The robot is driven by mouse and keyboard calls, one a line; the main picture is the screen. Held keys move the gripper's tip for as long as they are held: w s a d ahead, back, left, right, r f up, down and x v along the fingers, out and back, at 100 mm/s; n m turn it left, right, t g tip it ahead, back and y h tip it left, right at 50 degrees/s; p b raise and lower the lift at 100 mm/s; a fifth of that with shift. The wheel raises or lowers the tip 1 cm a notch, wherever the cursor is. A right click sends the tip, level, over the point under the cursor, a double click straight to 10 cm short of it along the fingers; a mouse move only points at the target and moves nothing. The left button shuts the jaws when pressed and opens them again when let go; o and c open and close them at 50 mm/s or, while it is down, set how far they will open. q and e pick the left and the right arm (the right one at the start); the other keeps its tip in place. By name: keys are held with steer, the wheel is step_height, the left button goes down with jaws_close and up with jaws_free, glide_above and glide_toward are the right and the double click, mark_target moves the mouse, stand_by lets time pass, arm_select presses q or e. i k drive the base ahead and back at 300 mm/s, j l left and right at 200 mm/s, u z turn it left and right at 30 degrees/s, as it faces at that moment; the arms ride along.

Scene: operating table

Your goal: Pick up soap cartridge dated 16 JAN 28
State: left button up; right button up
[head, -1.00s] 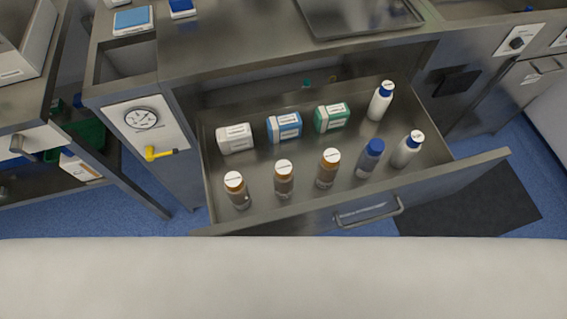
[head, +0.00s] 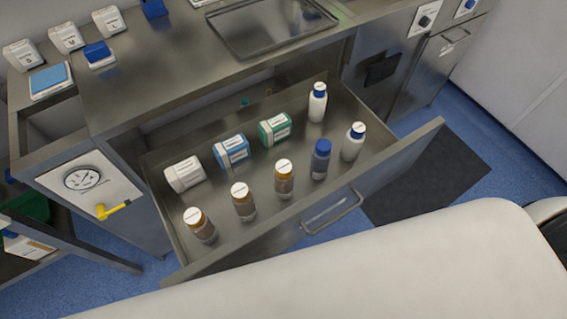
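I cannot read any date, so I cannot tell which item is the soap cartridge dated 16 JAN 28. Three white box-shaped containers with labels stand at the back left of the counter: a left one (head: 22,55), a middle one (head: 66,38) and a right one (head: 108,20). In the open drawer lie a white carton (head: 184,174), a blue-and-white carton (head: 231,151) and a green-and-white carton (head: 274,130). Neither of my grippers is in view.
The open drawer (head: 225,255) also holds amber bottles (head: 243,202), a blue-capped bottle (head: 320,160) and white bottles (head: 352,142). A metal tray (head: 265,30), a blue-topped scale-like device (head: 50,80) and blue items (head: 98,54) sit on the counter. A pale padded surface (head: 400,265) fills the foreground.

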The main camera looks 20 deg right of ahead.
mark_target(242, 197)
steer(key=k+u, duration=0.2)
steer(key=k, duration=0.25)
steer(key=k+j+u, duration=0.25)
steer(key=k, duration=0.25)
